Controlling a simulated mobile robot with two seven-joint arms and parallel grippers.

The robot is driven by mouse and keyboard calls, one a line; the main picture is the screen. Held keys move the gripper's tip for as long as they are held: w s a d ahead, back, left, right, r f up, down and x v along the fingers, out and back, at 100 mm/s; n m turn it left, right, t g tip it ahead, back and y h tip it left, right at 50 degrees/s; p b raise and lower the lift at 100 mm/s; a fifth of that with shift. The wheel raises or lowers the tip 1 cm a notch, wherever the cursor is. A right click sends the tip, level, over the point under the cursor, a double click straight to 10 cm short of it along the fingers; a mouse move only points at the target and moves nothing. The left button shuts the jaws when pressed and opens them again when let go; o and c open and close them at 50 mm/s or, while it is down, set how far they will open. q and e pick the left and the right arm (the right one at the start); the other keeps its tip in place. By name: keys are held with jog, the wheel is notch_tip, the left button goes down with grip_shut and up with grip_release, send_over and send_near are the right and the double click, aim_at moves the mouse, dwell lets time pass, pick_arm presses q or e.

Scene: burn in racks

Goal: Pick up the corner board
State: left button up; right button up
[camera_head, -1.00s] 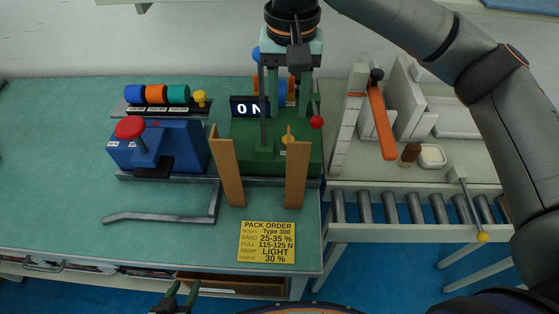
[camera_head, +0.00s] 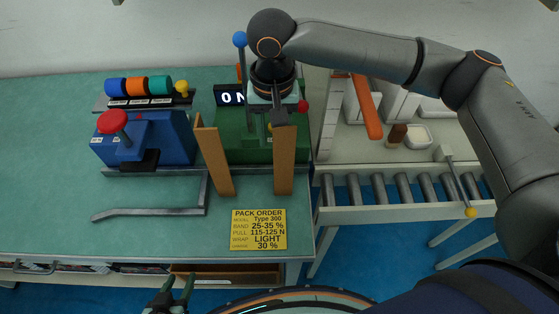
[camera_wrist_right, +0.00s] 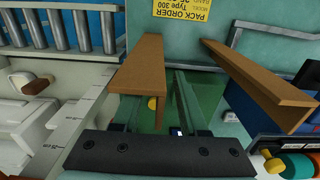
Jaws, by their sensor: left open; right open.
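Two brown corner boards stand upright in front of the green machine: a left board (camera_head: 213,160) and a right board (camera_head: 284,162). In the right wrist view, the board at left (camera_wrist_right: 142,66) reaches in to the fingers, and the other board (camera_wrist_right: 265,88) slants away at right. My right gripper (camera_head: 270,122) is open, over the machine front beside the top of the right board. In its wrist view (camera_wrist_right: 158,112), that board's near end overlaps the finger gap; contact cannot be told. My left gripper (camera_head: 172,295) is open and empty at the bottom edge, away from the boards.
The green machine (camera_head: 232,145) with levers and a lit display stands behind the boards. A blue device (camera_head: 155,142) with a red knob is at left. A yellow pack order card (camera_head: 258,229) lies in front. A roller conveyor (camera_head: 400,190) is at right.

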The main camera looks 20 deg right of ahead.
jog(key=shift+f, duration=0.1)
grip_shut()
dwell(1.4)
